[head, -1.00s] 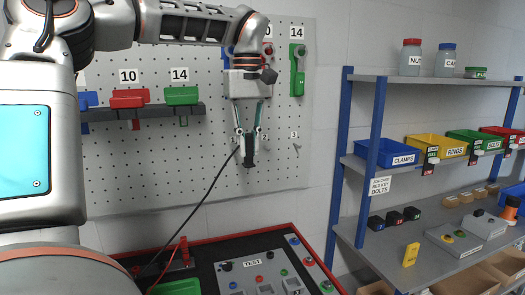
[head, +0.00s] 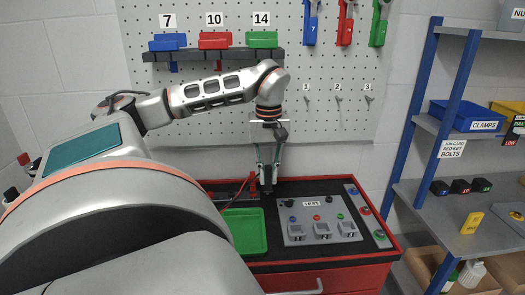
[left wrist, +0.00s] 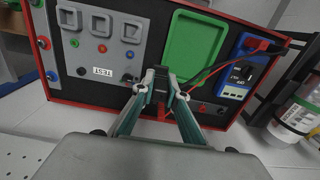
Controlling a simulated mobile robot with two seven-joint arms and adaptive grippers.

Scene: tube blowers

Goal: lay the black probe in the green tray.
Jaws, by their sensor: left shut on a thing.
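My left gripper (head: 267,180) points down over the back of the red-framed bench, behind and right of the green tray. It is shut on the black probe (left wrist: 160,80), which shows dark between the fingertips in the left wrist view. The gripper largely hides the probe. The green tray (head: 245,242) lies flat on the black bench top and looks empty; it also shows in the left wrist view (left wrist: 194,45), beyond the fingertips. My right gripper is not in view.
A grey test panel (head: 318,234) with buttons and sockets sits right of the tray. A blue meter (left wrist: 238,82) with red and black leads stands near the tray. The pegboard (head: 330,130) rises behind. Blue-posted shelves (head: 440,130) stand right.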

